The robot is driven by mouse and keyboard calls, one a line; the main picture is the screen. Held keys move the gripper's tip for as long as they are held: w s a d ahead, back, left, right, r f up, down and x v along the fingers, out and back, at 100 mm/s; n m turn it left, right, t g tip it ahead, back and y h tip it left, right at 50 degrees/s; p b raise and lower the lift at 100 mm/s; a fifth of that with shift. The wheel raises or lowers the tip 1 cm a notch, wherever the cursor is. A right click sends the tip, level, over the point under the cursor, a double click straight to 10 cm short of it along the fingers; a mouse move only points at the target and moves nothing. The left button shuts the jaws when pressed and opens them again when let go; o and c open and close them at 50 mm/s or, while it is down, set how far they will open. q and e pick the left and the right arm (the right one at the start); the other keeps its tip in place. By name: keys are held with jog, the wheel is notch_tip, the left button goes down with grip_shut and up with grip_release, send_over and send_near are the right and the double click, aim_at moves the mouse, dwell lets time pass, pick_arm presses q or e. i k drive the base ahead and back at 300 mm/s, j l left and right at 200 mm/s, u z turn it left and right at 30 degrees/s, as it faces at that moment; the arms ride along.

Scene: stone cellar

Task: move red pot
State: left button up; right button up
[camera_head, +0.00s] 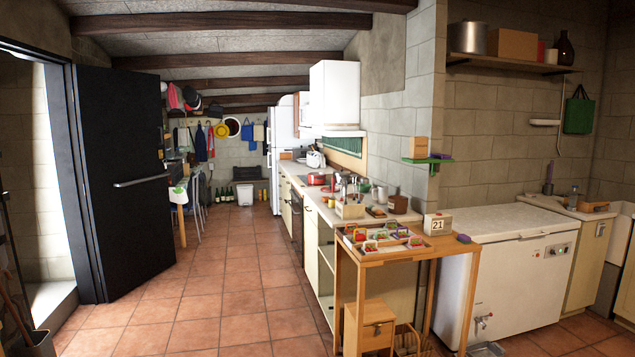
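A red pot (315,179) sits on the long kitchen counter (318,206), well away from me and right of the picture's middle. It looks small and low at this distance, and its details are hard to tell. Other kitchen items stand close to it on the counter. Neither of my grippers is in view.
A wooden table (400,258) with a tray of small items and a calendar block (437,224) stands nearer, in front of the counter's end. A white chest freezer (520,275) is at right. A dark door (122,180) stands open at left. The tiled floor (225,285) between is clear.

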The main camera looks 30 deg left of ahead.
aim_at(314, 177)
jog(key=i+j+u, duration=1.05)
jog(key=i+u, duration=0.5)
jog(key=i, duration=1.7)
jog(key=i+z, duration=0.1)
jog(key=i, duration=0.4)
jog(key=i+j+z, duration=0.1)
jog(key=i, duration=0.45)
jog(key=i+j+z, duration=0.1)
jog(key=i, duration=0.4)
jog(key=i+j+z, duration=0.1)
jog(key=i, duration=0.4)
jog(key=j, duration=0.1)
